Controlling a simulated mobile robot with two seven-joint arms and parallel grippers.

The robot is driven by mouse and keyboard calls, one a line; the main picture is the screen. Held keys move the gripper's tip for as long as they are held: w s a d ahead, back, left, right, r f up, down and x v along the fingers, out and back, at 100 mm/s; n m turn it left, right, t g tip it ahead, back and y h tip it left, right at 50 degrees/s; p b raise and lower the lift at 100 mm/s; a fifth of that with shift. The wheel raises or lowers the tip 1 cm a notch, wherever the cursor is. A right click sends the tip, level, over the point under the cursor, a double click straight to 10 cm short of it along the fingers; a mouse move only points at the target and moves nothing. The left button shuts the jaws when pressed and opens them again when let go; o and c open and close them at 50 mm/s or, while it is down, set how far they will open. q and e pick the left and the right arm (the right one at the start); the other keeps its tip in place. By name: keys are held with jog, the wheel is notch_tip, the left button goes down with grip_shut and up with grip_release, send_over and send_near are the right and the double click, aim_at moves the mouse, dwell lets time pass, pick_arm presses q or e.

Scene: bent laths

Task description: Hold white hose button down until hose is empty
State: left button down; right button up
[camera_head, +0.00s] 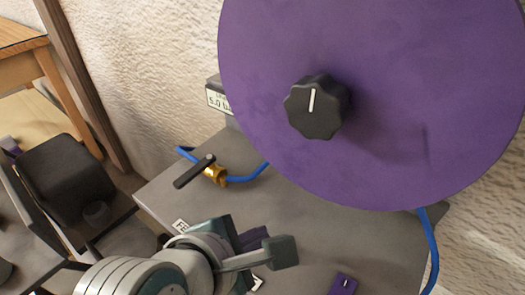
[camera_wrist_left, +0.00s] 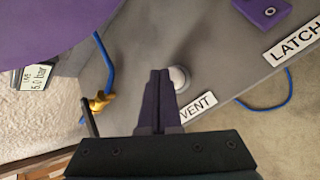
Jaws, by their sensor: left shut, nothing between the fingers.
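My left gripper (camera_head: 252,240) is over the grey panel, and in the left wrist view its dark purple fingers (camera_wrist_left: 159,76) are shut with nothing between them. The round white button (camera_wrist_left: 180,78) sits just right of the fingertips there, beside a VENT label (camera_wrist_left: 197,107). I cannot tell whether the fingers touch it. In the head view my arm hides the button. The blue hose (camera_head: 247,177) runs from a brass valve (camera_head: 215,174) under the large purple disc, and it also shows in the left wrist view (camera_wrist_left: 106,55). My right gripper is not in view.
The purple disc (camera_head: 400,150) with a black knob (camera_head: 316,107) stands over the grey panel (camera_head: 330,235). A black lever (camera_head: 194,171) is on the valve. A purple latch piece (camera_head: 343,285) lies near the panel's front, by a LATCH label (camera_wrist_left: 296,42). A black chair (camera_head: 67,180) stands left.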

pick_arm(q)
jog(key=shift+f+b, duration=0.35)
jog(key=shift+f, duration=0.25)
dwell(0.7)
jog(key=shift+r, duration=0.1)
dwell(2.8)
jog(key=shift+r+p, duration=0.85)
jog(key=shift+p, duration=0.3)
notch_tip(320, 180, up, 5)
jog(key=p, duration=0.5)
jog(key=shift+r+p, duration=0.15)
jog(key=shift+p, duration=0.25)
jog(key=shift+a, duration=0.1)
